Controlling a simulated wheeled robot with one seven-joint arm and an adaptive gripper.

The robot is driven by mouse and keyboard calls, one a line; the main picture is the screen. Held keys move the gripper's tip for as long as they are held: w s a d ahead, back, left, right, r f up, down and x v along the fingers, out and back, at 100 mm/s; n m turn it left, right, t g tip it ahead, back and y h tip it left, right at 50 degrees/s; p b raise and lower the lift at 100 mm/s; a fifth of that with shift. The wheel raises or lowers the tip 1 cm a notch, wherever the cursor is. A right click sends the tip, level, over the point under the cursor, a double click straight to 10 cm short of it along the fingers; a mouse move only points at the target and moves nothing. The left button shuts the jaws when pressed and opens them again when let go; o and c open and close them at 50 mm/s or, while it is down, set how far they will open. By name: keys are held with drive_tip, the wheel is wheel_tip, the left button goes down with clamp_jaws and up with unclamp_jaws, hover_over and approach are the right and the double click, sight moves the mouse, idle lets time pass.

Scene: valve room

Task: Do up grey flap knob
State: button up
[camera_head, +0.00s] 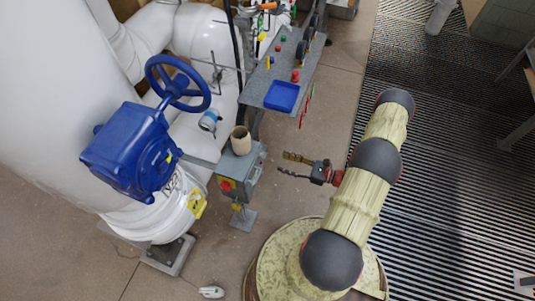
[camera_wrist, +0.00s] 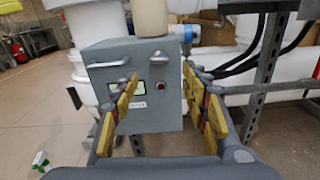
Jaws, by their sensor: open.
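A grey control box (camera_head: 242,172) stands on a post in the head view, with a red knob on a yellow plate (camera_head: 226,184) on its left side. I cannot tell which grey part is the flap knob. My gripper (camera_head: 284,166) is open and empty, to the right of the box and apart from it. Its yellow-padded fingers frame the box in the wrist view (camera_wrist: 158,82).
A beige cup-like object (camera_head: 240,140) stands on the box. A blue handwheel valve (camera_head: 130,150) and large white pipes lie to the left. A grey panel table with a blue tray (camera_head: 281,96) is behind. Bare floor (camera_head: 325,120) lies around my gripper.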

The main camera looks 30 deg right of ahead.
sight(263, 156)
drive_tip(key=b+x, duration=0.1)
drive_tip(key=x, duration=0.6)
drive_tip(key=shift+w+a+r+b, duration=0.25)
drive_tip(key=shift+w+r+b, duration=0.05)
drive_tip(key=shift+b, duration=0.1)
drive_tip(key=shift+c, duration=0.9)
drive_tip(key=c, duration=0.9)
drive_tip(key=shift+c, duration=0.2)
